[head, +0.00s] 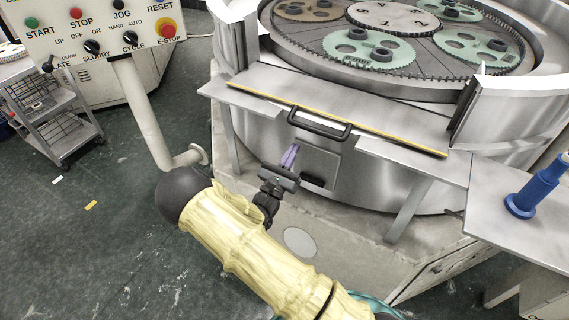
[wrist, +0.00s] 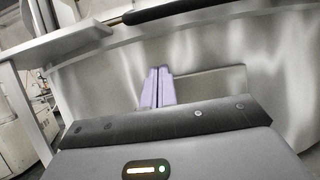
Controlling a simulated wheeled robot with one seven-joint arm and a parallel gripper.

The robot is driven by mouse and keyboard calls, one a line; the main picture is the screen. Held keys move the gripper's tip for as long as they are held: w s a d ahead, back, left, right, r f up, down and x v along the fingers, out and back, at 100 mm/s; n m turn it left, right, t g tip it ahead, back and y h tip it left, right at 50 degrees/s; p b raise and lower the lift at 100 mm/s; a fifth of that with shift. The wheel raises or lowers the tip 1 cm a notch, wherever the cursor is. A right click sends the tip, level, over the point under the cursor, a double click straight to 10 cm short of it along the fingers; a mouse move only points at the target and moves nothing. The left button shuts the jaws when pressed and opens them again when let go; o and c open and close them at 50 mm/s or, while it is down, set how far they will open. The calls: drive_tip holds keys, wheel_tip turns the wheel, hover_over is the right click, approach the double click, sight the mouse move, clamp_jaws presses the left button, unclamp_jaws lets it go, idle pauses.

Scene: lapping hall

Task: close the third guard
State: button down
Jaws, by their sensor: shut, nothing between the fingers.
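A steel guard panel (head: 350,106) with a yellow edge strip lies folded down at the front of the round machine. Its black bar handle (head: 320,123) is at the outer edge; the handle also shows at the top of the wrist view (wrist: 170,10). Guard panels at the left (head: 236,30) and right (head: 515,105) stand upright. No numbers show on the guards. My gripper (head: 290,152) is below the handle in the head view, apart from it, in front of the machine's steel side. Its lilac fingers (wrist: 158,88) are together and empty.
A control panel on a post (head: 145,110) stands at the left, with a wire cart (head: 55,110) beyond. A blue spool-like thing (head: 535,188) stands on a steel shelf (head: 490,190) at the right. Green gear-shaped carriers (head: 370,50) lie inside the machine. A support leg (head: 410,208) is right of my gripper.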

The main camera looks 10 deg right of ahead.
drive_tip(key=shift+w+d+r+p, duration=0.4)
drive_tip(key=shift+w+d+r, duration=0.25)
drive_tip(key=shift+w+r, duration=0.35)
drive_tip(key=r, duration=0.1)
drive_tip(key=s+r, duration=0.1)
drive_tip(key=r, duration=0.1)
drive_tip(key=shift+a+p, duration=0.2)
drive_tip(key=shift+p, duration=0.2)
drive_tip(key=shift+a, duration=0.1)
